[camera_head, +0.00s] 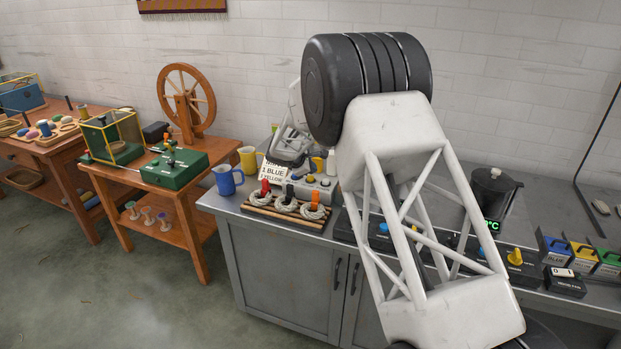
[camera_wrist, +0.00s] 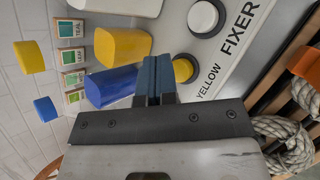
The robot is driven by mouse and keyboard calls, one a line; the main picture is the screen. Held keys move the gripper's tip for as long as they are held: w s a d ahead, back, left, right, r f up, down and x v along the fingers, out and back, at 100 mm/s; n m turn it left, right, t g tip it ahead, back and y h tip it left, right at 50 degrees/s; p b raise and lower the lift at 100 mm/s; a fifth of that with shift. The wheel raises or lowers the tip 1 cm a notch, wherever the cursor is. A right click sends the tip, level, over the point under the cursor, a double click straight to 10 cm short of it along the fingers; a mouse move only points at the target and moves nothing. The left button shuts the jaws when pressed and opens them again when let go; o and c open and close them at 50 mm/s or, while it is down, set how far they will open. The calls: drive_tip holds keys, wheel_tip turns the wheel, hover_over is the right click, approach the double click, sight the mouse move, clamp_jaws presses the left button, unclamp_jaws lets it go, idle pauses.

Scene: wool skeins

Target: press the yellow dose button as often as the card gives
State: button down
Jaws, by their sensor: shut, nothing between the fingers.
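The yellow dose button (camera_wrist: 183,70) is a round yellow cap in a dark ring on a grey panel, beside a label (camera_wrist: 224,62) reading YELLOW FIXER. My gripper (camera_wrist: 154,75) is shut and empty, its dark blue fingertips just left of the button in the wrist view. I cannot tell whether they touch it. A white button (camera_wrist: 203,17) sits further up the same panel. In the head view the card (camera_head: 273,172) stands behind the grey button unit (camera_head: 318,189). Its lines "2 BLUE" and "YELLOW" show in part; the number for yellow is not legible.
Blue (camera_head: 226,180) and yellow (camera_head: 248,160) mugs stand left of the unit. A slatted rack (camera_head: 262,207) with rope skeins lies in front. A dark pot (camera_head: 492,190) and coloured boxes (camera_head: 556,251) stand on the right of the bench.

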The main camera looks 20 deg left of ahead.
sight(311, 178)
drive_tip(key=shift+r, duration=0.1)
idle(0.3)
drive_tip(key=shift+r, duration=2.45)
